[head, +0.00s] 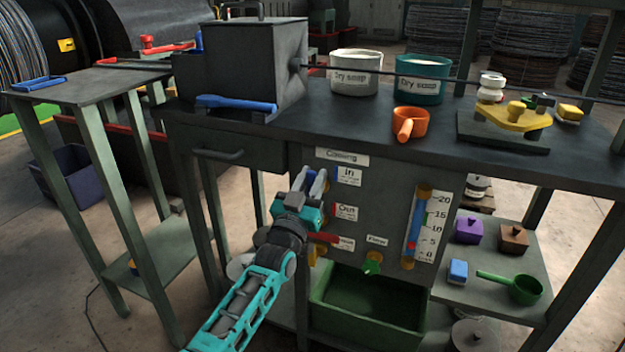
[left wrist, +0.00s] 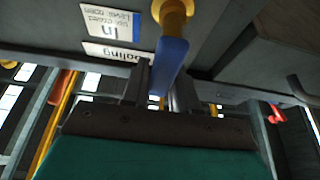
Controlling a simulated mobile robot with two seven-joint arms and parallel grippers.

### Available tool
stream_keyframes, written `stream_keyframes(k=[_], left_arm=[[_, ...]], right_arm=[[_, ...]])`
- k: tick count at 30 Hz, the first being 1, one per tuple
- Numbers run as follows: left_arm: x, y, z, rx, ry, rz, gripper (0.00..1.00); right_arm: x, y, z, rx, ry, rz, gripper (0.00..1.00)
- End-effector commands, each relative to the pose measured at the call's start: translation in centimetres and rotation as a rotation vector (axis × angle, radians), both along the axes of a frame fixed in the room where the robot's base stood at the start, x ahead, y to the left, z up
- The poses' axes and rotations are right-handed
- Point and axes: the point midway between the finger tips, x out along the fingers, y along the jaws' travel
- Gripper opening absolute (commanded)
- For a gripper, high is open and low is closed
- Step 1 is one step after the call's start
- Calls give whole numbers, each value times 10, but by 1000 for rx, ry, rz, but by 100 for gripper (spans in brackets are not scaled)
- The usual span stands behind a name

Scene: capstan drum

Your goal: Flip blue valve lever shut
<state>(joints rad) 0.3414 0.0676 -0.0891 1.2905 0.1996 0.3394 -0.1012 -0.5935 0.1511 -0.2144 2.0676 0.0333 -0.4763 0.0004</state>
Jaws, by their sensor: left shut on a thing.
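The blue valve lever (left wrist: 170,65) sits on a brass-yellow valve body (left wrist: 174,14) on the cabinet's front panel. In the left wrist view it points from the valve toward my palm, between my fingers. My left gripper (head: 314,180) is at the panel beside the "In" label (head: 348,176), shut on the lever. Its fingers also show in the left wrist view (left wrist: 163,92), one on each side of the lever. In the head view the gripper hides most of the lever and the valve body. My right gripper is in neither view.
Below are the "Out" label (head: 346,212) and a red lever (head: 324,237) close to my left wrist. A green knob (head: 372,263), a level gauge (head: 417,228) and a green trough (head: 368,312) are lower right. A drawer handle (head: 218,154) juts out at upper left.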

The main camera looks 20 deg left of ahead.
Motion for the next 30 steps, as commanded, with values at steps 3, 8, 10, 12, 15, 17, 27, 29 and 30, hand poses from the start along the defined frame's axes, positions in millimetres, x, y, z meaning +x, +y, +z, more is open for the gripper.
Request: stream_keyframes(k=[3,8,10,12,15,17,27,29,30], left_arm=[[0,1,-1,-8,2,0,0],[0,1,-1,-8,2,0,0],[0,1,-1,-8,2,0,35],[0,1,-1,-6,1,0,42],[0,1,0,-5,1,0,49],[0,0,0,-4,1,-1,49],[-14,1,-6,-3,3,0,49],[-23,1,-9,-3,3,0,49],[-30,1,-12,-3,3,0,49]], right_arm=[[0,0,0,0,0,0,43],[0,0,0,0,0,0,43],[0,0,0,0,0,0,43],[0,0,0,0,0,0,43],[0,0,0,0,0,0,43],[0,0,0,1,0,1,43],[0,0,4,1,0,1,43],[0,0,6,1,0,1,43],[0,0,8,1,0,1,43]])
